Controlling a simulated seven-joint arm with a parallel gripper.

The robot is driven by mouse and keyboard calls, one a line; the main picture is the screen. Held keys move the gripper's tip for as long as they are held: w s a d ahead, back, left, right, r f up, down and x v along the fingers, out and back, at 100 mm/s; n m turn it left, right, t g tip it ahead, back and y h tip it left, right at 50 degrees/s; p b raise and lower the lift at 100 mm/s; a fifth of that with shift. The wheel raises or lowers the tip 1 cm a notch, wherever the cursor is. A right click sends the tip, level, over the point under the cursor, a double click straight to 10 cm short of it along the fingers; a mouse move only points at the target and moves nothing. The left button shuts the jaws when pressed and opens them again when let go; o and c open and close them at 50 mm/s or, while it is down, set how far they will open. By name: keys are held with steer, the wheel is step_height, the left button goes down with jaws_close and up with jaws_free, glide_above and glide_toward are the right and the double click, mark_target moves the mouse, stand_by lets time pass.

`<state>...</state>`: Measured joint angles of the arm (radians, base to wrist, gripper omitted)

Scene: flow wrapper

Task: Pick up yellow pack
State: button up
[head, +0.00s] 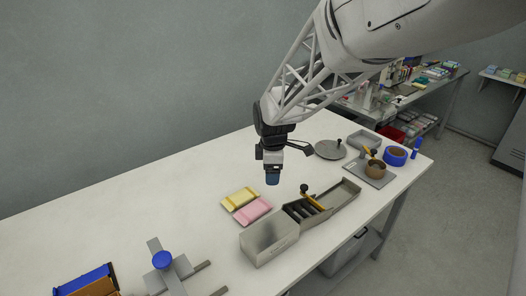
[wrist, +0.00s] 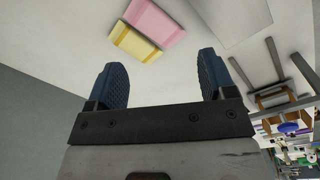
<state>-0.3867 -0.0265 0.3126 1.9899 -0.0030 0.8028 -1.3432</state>
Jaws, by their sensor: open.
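The yellow pack (head: 240,198) lies flat on the white table, left of and below my gripper (head: 272,178) in the head view. A pink pack (head: 252,211) lies right beside it on its near side. In the wrist view the yellow pack (wrist: 136,44) shows beyond the fingertips, with the pink pack (wrist: 155,20) next to it. My gripper (wrist: 165,75) has its two blue fingers spread wide with nothing between them. It hangs above the table, apart from both packs.
A metal wrapper machine (head: 270,238) with a yellow-handled lever (head: 312,200) stands close to the packs on the right. A round lid (head: 329,150), a grey tray (head: 364,141) and blue tape (head: 395,156) sit farther right. A blue-knobbed fixture (head: 163,260) stands front left. The table's left part is clear.

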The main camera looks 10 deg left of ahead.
mark_target(232, 200)
steer(key=w+a+f+n, duration=0.1)
steer(key=a+f+n, duration=0.1)
steer(key=a+f, duration=0.2)
steer(key=w+a+f+n, duration=0.2)
steer(key=a+f+n, duration=0.1)
steer(key=a+f, duration=0.1)
steer(key=w+a+f+n, duration=0.2)
steer(key=a+f, duration=0.2)
steer(key=a, duration=0.2)
steer(key=shift+w+a+f+n+g, duration=0.1)
steer(key=shift+a+f+n+g, duration=0.1)
steer(key=shift+n+g, duration=0.15)
steer(key=shift+f, duration=1.25)
steer(key=shift+f, duration=0.1)
steer(key=shift+f, duration=2.5)
steer(key=shift+c, duration=0.2)
steer(key=c, duration=0.5)
